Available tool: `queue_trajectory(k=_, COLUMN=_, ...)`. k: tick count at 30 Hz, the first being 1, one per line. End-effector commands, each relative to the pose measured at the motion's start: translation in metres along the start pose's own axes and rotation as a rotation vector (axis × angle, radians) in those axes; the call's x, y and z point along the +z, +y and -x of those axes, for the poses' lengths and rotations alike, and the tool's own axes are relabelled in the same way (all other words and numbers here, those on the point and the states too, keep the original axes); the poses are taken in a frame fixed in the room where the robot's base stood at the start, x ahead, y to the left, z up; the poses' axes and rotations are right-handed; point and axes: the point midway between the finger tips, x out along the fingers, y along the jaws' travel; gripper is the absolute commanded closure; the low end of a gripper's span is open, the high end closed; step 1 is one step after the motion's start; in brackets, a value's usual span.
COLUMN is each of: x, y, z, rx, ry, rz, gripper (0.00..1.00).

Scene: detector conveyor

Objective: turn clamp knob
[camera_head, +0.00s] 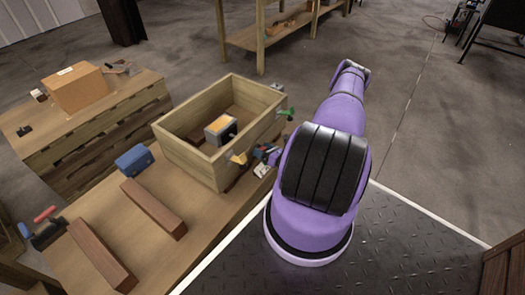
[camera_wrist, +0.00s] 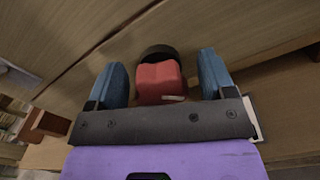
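A red block-like part with a dark rounded end (camera_wrist: 160,80), possibly the clamp knob, shows in the wrist view. My gripper (camera_wrist: 162,62) has its two blue fingers apart, one on each side of this part. Gaps show between the part and both fingers, so it is not gripped. In the head view my gripper (camera_head: 266,154) is low beside the right wall of an open wooden crate (camera_head: 190,154), partly hidden by my purple arm. A green clamp-like part (camera_head: 287,114) and a yellow one (camera_head: 238,158) sit at the crate's right side.
A yellow-grey device (camera_head: 220,129) is inside the crate. A cardboard box (camera_head: 75,88) stands on another wooden table at left.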

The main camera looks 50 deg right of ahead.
Motion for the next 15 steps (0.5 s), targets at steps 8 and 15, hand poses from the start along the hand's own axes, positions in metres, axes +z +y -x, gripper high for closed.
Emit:
queue_trajectory(k=8, x=0.000, y=0.000, z=0.006, rx=-0.001, ry=0.000, rz=0.000, gripper=0.24)
queue_trajectory(k=15, x=0.000, y=-0.001, z=0.045, rx=-0.002, ry=0.000, rz=-0.001, gripper=0.24)
